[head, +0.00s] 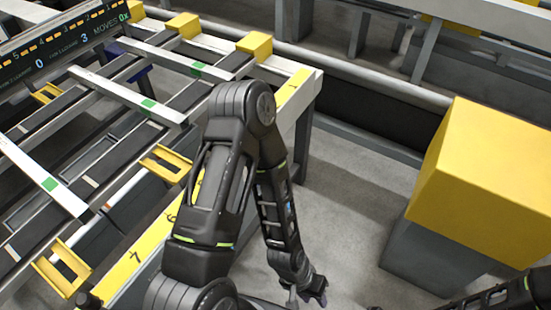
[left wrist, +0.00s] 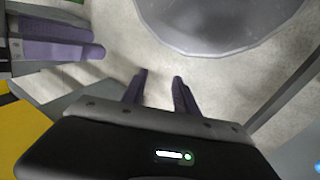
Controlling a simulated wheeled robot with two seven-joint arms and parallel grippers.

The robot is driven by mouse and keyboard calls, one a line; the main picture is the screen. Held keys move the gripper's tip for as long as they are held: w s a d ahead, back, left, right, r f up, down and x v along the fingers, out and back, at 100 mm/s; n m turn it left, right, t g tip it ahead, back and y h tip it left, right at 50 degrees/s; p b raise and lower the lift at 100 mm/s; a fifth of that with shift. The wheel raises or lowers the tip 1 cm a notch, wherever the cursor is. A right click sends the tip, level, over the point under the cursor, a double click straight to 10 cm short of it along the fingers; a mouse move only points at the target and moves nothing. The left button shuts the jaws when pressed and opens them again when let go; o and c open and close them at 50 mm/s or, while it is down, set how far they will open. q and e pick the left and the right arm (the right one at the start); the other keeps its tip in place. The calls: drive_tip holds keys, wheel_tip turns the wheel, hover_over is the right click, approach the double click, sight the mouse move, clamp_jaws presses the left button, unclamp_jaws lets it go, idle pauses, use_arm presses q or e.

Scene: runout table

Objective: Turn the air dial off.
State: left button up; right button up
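I cannot make out the air dial in either view. My left gripper (head: 316,292) hangs low over the grey floor, to the right of the runout table, in the head view. In the left wrist view its two purple-grey fingers (left wrist: 160,78) stand apart with nothing between them, so it is open and empty. Two purple-grey pads (left wrist: 62,40) at the upper left of the left wrist view look like my right gripper's fingers, lying close together. Whether they are shut is unclear. In the head view only part of my right arm shows at the bottom right.
The runout table (head: 300,88) has dark rails, pale cross bars, yellow blocks (head: 255,44) and a numbered yellow edge strip (head: 128,264). A display board (head: 60,50) stands at the upper left. A large yellow box (head: 485,170) stands on a grey base at right. Floor between is clear.

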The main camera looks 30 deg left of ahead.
use_arm(q)
drive_tip(key=shift+s, duration=0.1)
wheel_tip(320, 180, down, 4)
drive_tip(key=s+a+f+m+g+y, duration=0.1)
drive_tip(key=s+a+m+g, duration=0.15)
drive_tip(key=m, duration=0.25)
drive_tip(key=w+a+m+g+y, duration=0.4)
drive_tip(key=a+m+y, duration=0.55)
drive_tip(key=a, duration=0.45)
drive_tip(key=w+a+r+m+t+y, duration=0.3)
drive_tip(key=w+a+r+m+y, duration=0.35)
drive_tip(key=w+r, duration=0.35)
drive_tip(key=w+d+r+m+t+y, duration=0.2)
drive_tip(key=w+r+y, duration=0.3)
drive_tip(key=w+r, duration=0.4)
drive_tip(key=shift+w+r+m+p, duration=0.3)
drive_tip(key=shift+w+p, duration=0.05)
